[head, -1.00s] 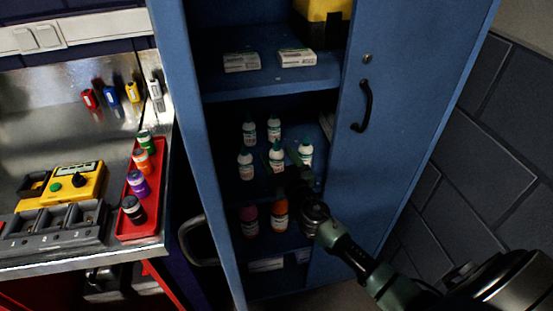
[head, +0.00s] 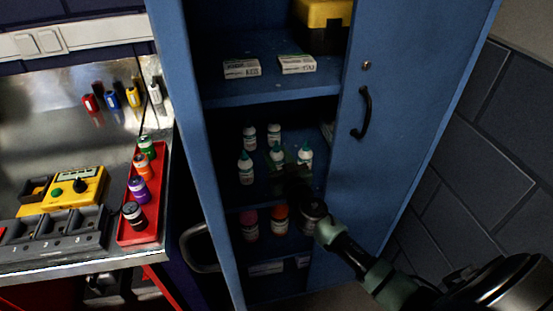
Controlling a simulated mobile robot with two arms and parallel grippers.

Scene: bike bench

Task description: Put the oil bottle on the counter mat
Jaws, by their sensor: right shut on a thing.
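White oil bottles with green caps stand on a middle shelf of the blue cabinet. The front middle bottle (head: 277,153) is between a left one (head: 245,168) and a right one (head: 305,158), with two more behind. My right gripper (head: 283,172) reaches in from the lower right and is shut on the front middle bottle. The dark fingers hide that bottle's lower part, so I cannot tell whether it is clear of the shelf. I cannot make out a counter mat on the visible part of the metal counter (head: 60,115). My left gripper is not in view.
White boxes (head: 242,68) lie on the shelf above; pink and orange bottles (head: 280,218) stand below. The counter carries a red tray (head: 138,236) of bottles and a yellow meter (head: 75,188).

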